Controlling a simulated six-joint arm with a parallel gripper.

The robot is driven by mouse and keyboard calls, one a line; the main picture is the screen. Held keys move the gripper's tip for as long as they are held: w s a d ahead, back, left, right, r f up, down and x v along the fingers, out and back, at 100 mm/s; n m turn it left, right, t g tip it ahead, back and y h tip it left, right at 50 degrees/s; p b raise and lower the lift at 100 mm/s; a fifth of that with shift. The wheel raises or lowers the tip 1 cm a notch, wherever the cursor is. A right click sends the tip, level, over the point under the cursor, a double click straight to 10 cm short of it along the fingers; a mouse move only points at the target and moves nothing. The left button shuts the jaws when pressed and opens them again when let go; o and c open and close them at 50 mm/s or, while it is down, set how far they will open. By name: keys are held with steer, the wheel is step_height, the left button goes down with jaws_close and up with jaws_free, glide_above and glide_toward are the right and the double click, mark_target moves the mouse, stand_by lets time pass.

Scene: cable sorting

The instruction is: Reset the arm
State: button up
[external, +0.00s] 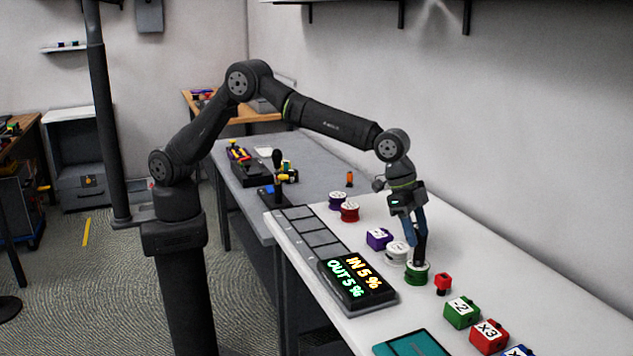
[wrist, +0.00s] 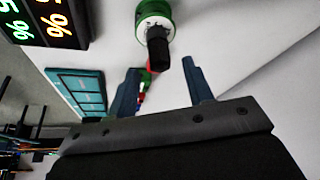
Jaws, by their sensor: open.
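My gripper (external: 418,238) points down over the white table (external: 385,300), with blue fingers apart and nothing between them. Below the fingers in the external view stands a green spool (external: 417,273). In the wrist view, the green and white spool (wrist: 153,18) with a black peg lies beyond the fingertips, clear of my gripper (wrist: 161,74). My arm is stretched out to the right from its column, bent at the elbow.
A white spool (external: 398,253), purple block (external: 379,238) and red piece (external: 443,282) stand close by. Green (external: 462,313) and red (external: 489,337) blocks stand nearer the camera. A display (external: 358,280) and teal panel (external: 412,344) lie along the left. The wall (external: 540,130) rises behind.

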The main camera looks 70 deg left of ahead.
mark_target(421, 243)
steer(key=x, duration=0.5)
steer(key=shift+f, duration=0.15)
steer(key=shift+d, duration=0.1)
steer(key=shift+r, duration=1.7)
